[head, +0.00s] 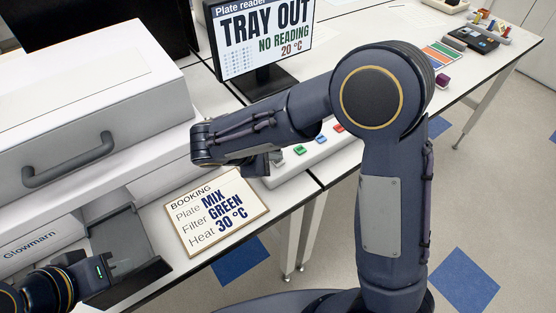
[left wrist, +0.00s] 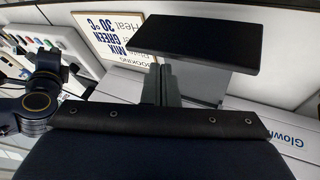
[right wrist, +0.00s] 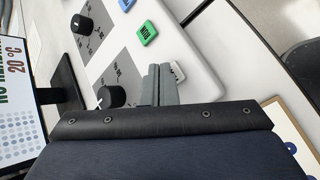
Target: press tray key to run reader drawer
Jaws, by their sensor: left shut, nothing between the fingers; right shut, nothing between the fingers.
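The white plate reader (head: 100,130) stands at the left with its grey drawer (head: 122,232) sticking out. The drawer's dark front plate also shows in the left wrist view (left wrist: 195,42). The monitor (head: 262,38) reads "TRAY OUT", "NO READING", "20 °C". The key panel (head: 287,177) carries green (head: 300,150), blue (head: 320,139) and red (head: 338,128) keys. My right gripper (right wrist: 160,72) is shut over the panel, beside a white key (right wrist: 178,70); I cannot tell whether they touch. My left gripper (left wrist: 160,86) is shut and empty near the drawer.
A booking card (head: 217,212) reads Plate MIX, Filter GREEN, Heat 30 °C. It lies between drawer and panel. Black knobs (right wrist: 111,96) stand on the panel near my right gripper. Coloured items and a dark device (head: 472,40) sit on the far bench.

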